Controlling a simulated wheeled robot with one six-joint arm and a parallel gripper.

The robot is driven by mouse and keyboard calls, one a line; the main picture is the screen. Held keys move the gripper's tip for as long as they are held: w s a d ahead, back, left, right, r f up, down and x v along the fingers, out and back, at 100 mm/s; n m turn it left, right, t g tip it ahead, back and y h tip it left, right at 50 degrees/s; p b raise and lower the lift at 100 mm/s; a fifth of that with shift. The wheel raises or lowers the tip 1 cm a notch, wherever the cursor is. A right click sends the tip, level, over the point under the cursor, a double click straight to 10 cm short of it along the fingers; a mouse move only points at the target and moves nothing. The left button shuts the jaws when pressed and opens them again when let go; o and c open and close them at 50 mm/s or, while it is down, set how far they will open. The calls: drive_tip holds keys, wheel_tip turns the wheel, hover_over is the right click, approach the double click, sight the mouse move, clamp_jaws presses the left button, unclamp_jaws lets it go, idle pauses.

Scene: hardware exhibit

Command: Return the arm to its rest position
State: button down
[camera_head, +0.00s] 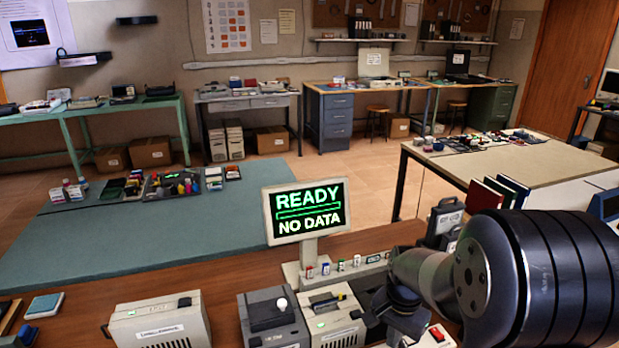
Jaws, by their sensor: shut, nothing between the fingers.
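My arm enters from the right edge, with a large dark ribbed link and a grey joint in front of the desk. My gripper (396,318) is the dark part at its left end, over the right part of the wooden desk (90,300). It is shut and appears empty; its fingertips are small and partly hidden. A monitor (307,212) on a stand reads "READY" and "NO DATA" in front of the arm, to its left. A red-switch box (436,337) shows just below and right of the gripper.
Grey boxes (272,318), (335,315) and a beige device (160,322) stand along the desk's front. A grey case (445,220) and upright binders (497,193) are close behind my arm. The teal table (150,235) is mostly clear in front.

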wheel_tip(320, 180, down, 3)
drive_tip(key=shift+r+b, duration=0.1)
drive_tip(key=shift+b, duration=0.7)
drive_tip(key=a, duration=0.2)
drive_tip(key=s+a, duration=0.1)
drive_tip(key=shift+r, duration=0.3)
drive_tip(key=shift+d+r+p, duration=0.1)
drive_tip(key=shift+r+p, duration=0.25)
drive_tip(key=shift+p, duration=0.05)
